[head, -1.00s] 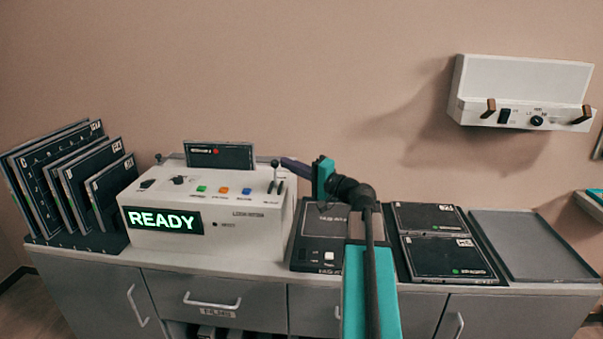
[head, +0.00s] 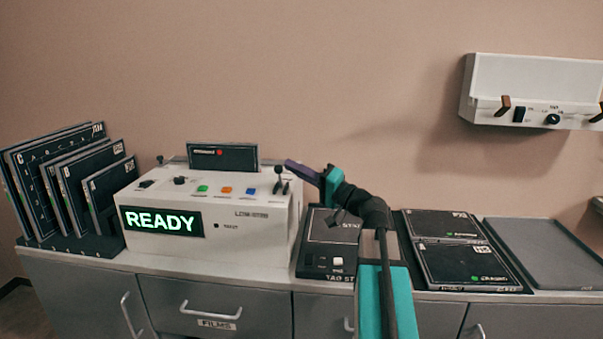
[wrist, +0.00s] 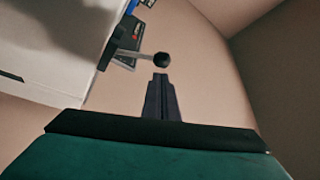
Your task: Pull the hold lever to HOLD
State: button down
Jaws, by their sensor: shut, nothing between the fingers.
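The hold lever, with a round black knob (head: 278,169), stands at the right end of the white console (head: 255,233). The knob also shows in the wrist view (wrist: 162,60), at the end of a pale shaft. My gripper (head: 288,164) is shut and empty, with its dark fingertips close beside the knob on its right in the head view. In the wrist view, the fingertips (wrist: 160,76) lie just below the knob. I cannot tell whether they touch it. The console's lit display (head: 160,221) reads READY.
Colored buttons (head: 227,190) and a small dark screen (head: 222,157) are on the console. Upright dark panels (head: 80,185) stand at left. A dark device (head: 325,250), flat panels (head: 462,265) and a grey tray (head: 545,250) lie to the right. A wall unit (head: 530,85) hangs above.

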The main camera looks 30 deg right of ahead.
jog(key=shift+w, duration=0.1)
jog(key=shift+d+r, duration=0.1)
jog(key=shift+d, duration=0.05)
jog(key=s+d+f, duration=0.1)
jog(key=s+d, duration=0.7)
jog(key=shift+s+f, duration=0.2)
dwell(0.6)
dwell(0.5)
